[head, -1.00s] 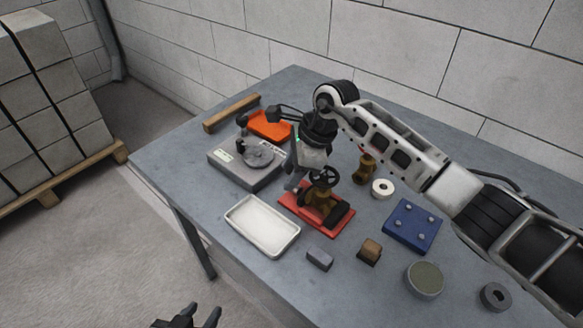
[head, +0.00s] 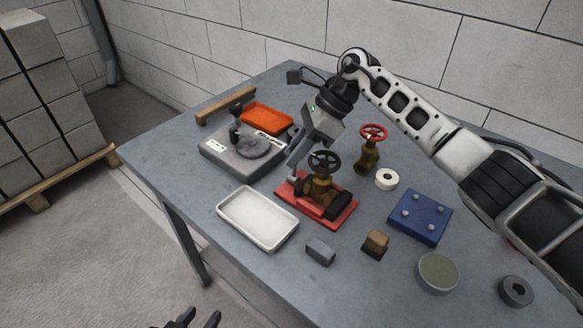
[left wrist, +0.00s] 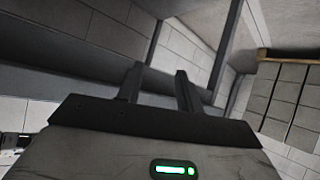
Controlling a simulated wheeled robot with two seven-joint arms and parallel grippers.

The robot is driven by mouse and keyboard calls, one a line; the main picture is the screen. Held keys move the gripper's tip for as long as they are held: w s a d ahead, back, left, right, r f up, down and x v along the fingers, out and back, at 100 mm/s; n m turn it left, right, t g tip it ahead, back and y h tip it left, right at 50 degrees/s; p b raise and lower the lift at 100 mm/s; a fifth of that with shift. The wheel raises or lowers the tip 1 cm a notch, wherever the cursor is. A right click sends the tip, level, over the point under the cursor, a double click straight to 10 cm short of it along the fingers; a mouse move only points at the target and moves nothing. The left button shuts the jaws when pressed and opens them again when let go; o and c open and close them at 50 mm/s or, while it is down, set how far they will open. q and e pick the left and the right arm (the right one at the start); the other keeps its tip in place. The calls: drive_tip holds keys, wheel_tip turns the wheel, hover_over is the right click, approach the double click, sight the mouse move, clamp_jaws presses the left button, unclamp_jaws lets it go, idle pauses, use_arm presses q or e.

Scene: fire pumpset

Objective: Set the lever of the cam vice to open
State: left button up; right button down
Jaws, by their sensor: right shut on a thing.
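The cam vice (head: 338,219) is a red base on the grey table in the head view, with a brass valve (head: 320,187) with a black handwheel and a dark block on it. My right gripper (head: 293,166) reaches down at a tilt to the left end of the vice. It is shut on what appears to be the vice's lever (head: 293,180), a small upright piece there, mostly hidden by the fingers. My left gripper (head: 200,318) is open and empty, low in front of the table; it also shows in the left wrist view (left wrist: 158,80).
A white tray (head: 225,211) lies left of the vice. A grey device (head: 220,160), an orange tray (head: 268,119) and a wooden bar (head: 225,106) are behind it. A red-wheeled valve (head: 371,146), white ring (head: 387,179), blue plate (head: 420,215) and small blocks lie to the right.

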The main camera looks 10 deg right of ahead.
drive_tip(key=f+y+b, duration=0.1)
drive_tip(key=b, duration=0.1)
drive_tip(key=shift+w+d+g+b, duration=0.35)
drive_tip(key=shift+w+g+b, duration=0.05)
drive_tip(key=b, duration=0.1)
drive_tip(key=y+b, duration=0.1)
drive_tip(key=b, duration=0.1)
drive_tip(key=shift+w+d+r+m+g, duration=0.1)
drive_tip(key=shift+w+d+m+g, duration=0.2)
drive_tip(key=shift+g, duration=0.1)
use_arm(q)
drive_tip(key=f, duration=0.2)
drive_tip(key=f+t+b, duration=0.1)
drive_tip(key=shift+w+d+f+h, duration=0.1)
drive_tip(key=shift+d+f+h, duration=0.1)
drive_tip(key=shift+d+h, duration=0.1)
use_arm(e)
drive_tip(key=shift+w+d+r+y, duration=0.1)
drive_tip(key=shift+d+r+y, duration=0.05)
drive_tip(key=shift+y, duration=0.15)
use_arm(q)
drive_tip(key=shift+r, duration=0.1)
use_arm(e)
drive_tip(key=c, duration=1.3)
unclamp_jaws()
drive_tip(key=shift+o, duration=0.2)
